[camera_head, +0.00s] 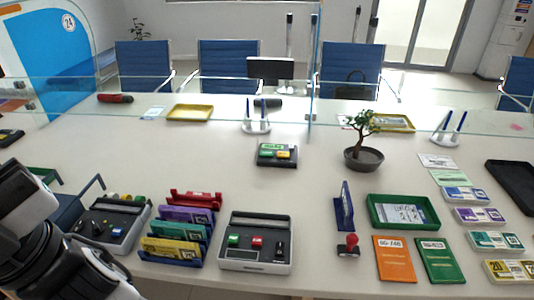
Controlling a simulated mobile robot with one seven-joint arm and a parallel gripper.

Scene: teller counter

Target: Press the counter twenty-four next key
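A round sign reading 24 (68,23) is on the blue partition at the upper left. A small dark console (277,154) with green and yellow keys sits mid-counter. A grey console (255,241) with a green key (233,240), a red key (257,242) and a black lever stands at the front. Another dark console (112,216) with small green and yellow parts stands at the front left. I cannot read which key belongs to counter twenty-four. Part of my arm shows at the lower left, left of the consoles; my gripper's fingertips are not visible.
A rack of coloured folders (180,232) stands between the two front consoles. A stamp (348,245), a green tray (403,211), booklets and banknote bundles fill the right. A potted tree (364,157) and glass screens stand behind. The counter around the mid console is clear.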

